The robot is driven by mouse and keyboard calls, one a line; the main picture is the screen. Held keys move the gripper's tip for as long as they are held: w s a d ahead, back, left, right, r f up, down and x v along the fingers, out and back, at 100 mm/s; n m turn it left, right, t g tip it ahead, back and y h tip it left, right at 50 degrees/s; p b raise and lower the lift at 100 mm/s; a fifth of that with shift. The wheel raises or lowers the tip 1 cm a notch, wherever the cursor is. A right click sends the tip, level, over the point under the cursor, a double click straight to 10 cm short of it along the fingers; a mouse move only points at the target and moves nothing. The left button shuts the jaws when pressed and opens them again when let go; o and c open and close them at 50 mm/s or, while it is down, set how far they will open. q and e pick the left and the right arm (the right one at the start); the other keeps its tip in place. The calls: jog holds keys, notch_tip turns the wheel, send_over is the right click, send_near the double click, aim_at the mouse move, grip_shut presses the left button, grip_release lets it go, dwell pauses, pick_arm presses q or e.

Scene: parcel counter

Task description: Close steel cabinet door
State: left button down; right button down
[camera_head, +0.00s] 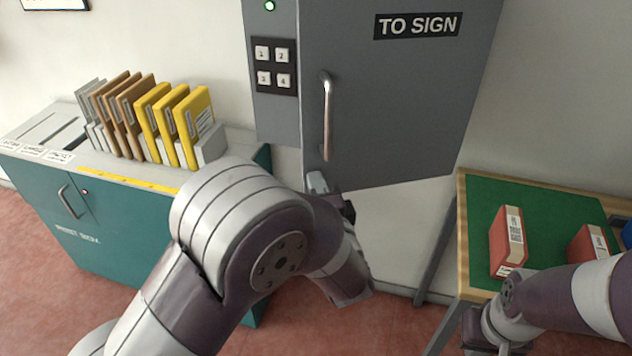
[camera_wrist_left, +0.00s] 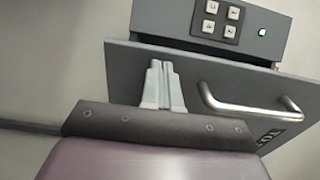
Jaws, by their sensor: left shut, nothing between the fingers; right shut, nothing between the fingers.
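The grey steel cabinet door (camera_head: 400,100), marked TO SIGN, has a vertical bar handle (camera_head: 328,115) near its left edge. It appears ajar: in the left wrist view the door (camera_wrist_left: 190,75) stands out from the keypad panel, with a dark gap between. The handle shows there too (camera_wrist_left: 250,108). My left gripper (camera_head: 317,181) is shut and empty at the door's lower left corner, below the handle. Its fingers (camera_wrist_left: 160,70) appear in front of the door; contact cannot be told. My right arm is at the lower right, its gripper fingers out of view.
The keypad panel (camera_head: 275,67) is left of the door. A teal cabinet (camera_head: 130,230) with upright yellow and brown folders (camera_head: 175,115) stands at the left. A green-topped table (camera_head: 560,215) with red boxes (camera_head: 508,240) is at the right, near my right arm.

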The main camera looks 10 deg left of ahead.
pick_arm(q)
jog(key=shift+w+a, duration=0.15)
jog(key=shift+w, duration=0.2)
jog(key=w+a+m+t+h+b, duration=0.1)
jog(key=w+a+m+h, duration=0.1)
jog(key=w, duration=0.5)
jog(key=w+a+m+t+h+b, duration=0.1)
jog(key=w+a+m+h, duration=0.1)
jog(key=w, duration=0.6)
jog(key=a+h, duration=0.1)
jog(key=h, duration=0.1)
jog(key=shift+a+r+h, duration=0.2)
jog(key=shift+r+h, duration=0.1)
